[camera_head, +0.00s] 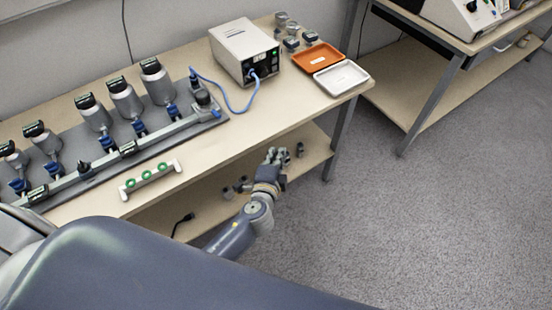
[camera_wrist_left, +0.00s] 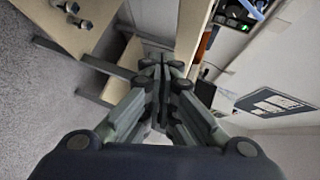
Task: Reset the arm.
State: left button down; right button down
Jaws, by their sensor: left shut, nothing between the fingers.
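My left gripper (camera_head: 277,156) is in front of the near edge of the workbench (camera_head: 222,140) in the head view, with its fingers together and nothing between them. In the left wrist view the closed fingers (camera_wrist_left: 160,85) point away from the camera toward the bench structure. The arm behind it comes up from the lower middle of the head view. My right gripper is in neither view.
The bench holds a metal rail fixture with several grey canisters (camera_head: 158,82), a white control box (camera_head: 243,50) with a blue cable, an orange tray (camera_head: 318,56), a white tray (camera_head: 341,77) and a small rack with green rings (camera_head: 147,176). Open floor (camera_head: 450,220) lies right.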

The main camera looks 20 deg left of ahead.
pick_arm(q)
jog(key=shift+s+f, duration=0.15)
jog(key=shift+f, duration=0.15)
dwell(0.4)
jog(key=s+a+f+n+g, duration=0.1)
jog(key=s+f+n+g, duration=0.15)
jog(key=s+f, duration=0.5)
jog(key=s+a+f+n+g+h, duration=0.1)
jog(key=s+f+g, duration=0.3)
jog(key=f, duration=0.7)
jog(key=s+a+f+n+g, duration=0.1)
jog(key=s+a+f+n, duration=0.1)
jog(key=s+f, duration=0.6)
jog(key=s+a+f+n+g, duration=0.1)
jog(key=s+f+n+g, duration=0.1)
jog(key=s, duration=0.6)
jog(key=s+a+f+n+g+p, duration=0.1)
jog(key=s+f+n, duration=0.1)
jog(key=s+f, duration=0.3)
jog(key=s+a+f+n+g, duration=0.1)
jog(key=s+f, duration=0.3)
jog(key=s, duration=0.8)
jog(key=shift+s+a+f+n+g+h, duration=0.2)
jog(key=shift+s+a+n+g+h, duration=0.15)
jog(key=shift+n+g, duration=0.5)
